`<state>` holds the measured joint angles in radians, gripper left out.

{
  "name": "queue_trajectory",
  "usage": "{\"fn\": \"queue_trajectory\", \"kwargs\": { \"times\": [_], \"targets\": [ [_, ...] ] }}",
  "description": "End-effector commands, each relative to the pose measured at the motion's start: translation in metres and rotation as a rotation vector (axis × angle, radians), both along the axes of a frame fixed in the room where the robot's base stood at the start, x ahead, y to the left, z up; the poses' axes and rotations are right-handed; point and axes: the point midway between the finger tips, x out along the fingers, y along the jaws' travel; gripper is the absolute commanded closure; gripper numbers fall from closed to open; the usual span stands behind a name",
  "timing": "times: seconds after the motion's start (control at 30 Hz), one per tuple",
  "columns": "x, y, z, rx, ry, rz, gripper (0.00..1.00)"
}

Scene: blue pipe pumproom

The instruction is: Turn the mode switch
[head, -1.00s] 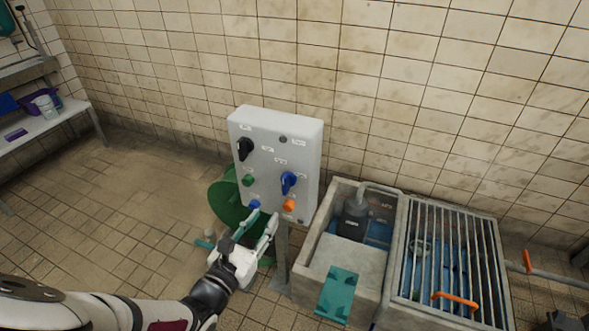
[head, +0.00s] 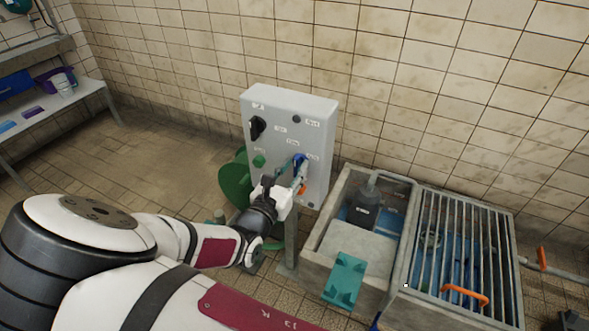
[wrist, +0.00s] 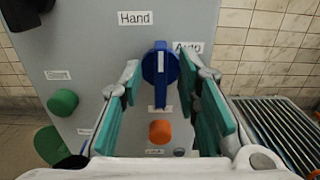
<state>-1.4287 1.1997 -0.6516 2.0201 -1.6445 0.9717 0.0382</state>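The mode switch is a blue rotary knob (wrist: 160,68) with a white pointer mark, below the "Hand" label and left of the "Auto" label in the wrist view. Its pointer stands about upright. In the head view the knob (head: 299,161) is partly covered by my gripper (head: 297,174). The wrist view shows my gripper (wrist: 157,95) open, with its teal finger pads on either side of the knob. A gap shows between each pad and the knob. Whether the fingertips reach as far as the knob is hard to tell.
The grey control box (head: 322,120) also carries a black knob (head: 257,128), a green button (head: 259,160) and an orange button (wrist: 160,131) below the blue knob. A concrete sump (head: 325,236) with a metal grate (head: 462,215) stands to the right. A bench (head: 50,117) is far left.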

Motion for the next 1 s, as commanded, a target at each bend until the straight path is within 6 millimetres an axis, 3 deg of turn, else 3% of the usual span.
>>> {"fn": "queue_trajectory", "kwargs": {
  "times": [0.4, 0.53, 1.0],
  "targets": [
    [0.0073, -0.0027, 0.0001, -0.001, 0.000, 0.000, 0.70],
    [0.0072, -0.0027, 0.0001, -0.001, 0.000, 0.000, 0.99],
    [0.0072, -0.0034, 0.0004, 0.043, -0.014, -0.001, 1.00]
  ]
}}
